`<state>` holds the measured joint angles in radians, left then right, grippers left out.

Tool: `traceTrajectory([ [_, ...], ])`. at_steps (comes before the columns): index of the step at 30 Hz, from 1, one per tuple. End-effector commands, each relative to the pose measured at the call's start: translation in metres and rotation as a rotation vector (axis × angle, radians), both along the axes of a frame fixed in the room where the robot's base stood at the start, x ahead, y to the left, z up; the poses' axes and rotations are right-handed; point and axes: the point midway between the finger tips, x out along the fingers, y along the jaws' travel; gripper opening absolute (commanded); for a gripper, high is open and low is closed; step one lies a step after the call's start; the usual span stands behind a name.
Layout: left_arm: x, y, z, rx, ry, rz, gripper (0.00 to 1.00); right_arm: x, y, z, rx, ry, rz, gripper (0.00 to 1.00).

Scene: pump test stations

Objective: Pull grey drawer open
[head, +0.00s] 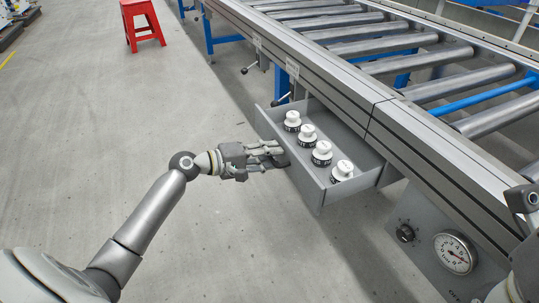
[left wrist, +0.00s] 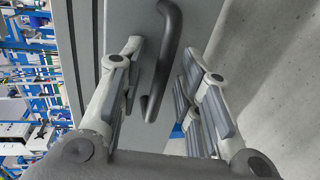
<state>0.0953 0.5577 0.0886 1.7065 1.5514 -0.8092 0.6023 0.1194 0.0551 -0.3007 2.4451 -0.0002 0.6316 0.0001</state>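The grey drawer (head: 308,189) under the roller conveyor stands pulled out, with its inside showing. Several white knob-like parts with dark bases, one of them at the near end (head: 342,171), stand in a row in it. My left gripper (head: 279,154) is at the outer face of the drawer front. In the left wrist view, the dark curved handle (left wrist: 171,50) on the drawer front (left wrist: 132,22) lies between my left gripper's fingers (left wrist: 162,60). The fingers are apart, with a visible gap on the right side of the handle.
The roller conveyor (head: 375,110) runs above the drawer, to the right. A panel with a round gauge (head: 455,253) and a black knob (head: 404,233) sits below it at lower right. A red stool (head: 141,22) stands at upper left. The grey floor left of the drawer is clear.

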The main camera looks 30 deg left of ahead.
Motion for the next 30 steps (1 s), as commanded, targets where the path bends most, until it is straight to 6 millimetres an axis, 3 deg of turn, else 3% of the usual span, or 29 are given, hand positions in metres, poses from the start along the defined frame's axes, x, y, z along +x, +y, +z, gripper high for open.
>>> traceTrajectory([
  [8,-0.006,0.005,0.001,0.001,0.001,0.001,0.32,0.001,0.000,0.000,-0.001,0.000,-0.001,0.00],
  [21,-0.070,0.055,0.018,0.002,0.002,0.001,0.32,0.000,0.000,0.000,0.000,0.000,-0.001,0.00],
  [30,-0.092,0.071,0.025,0.001,-0.001,0.000,0.32,0.000,0.000,0.000,0.000,0.000,-0.001,0.00],
])
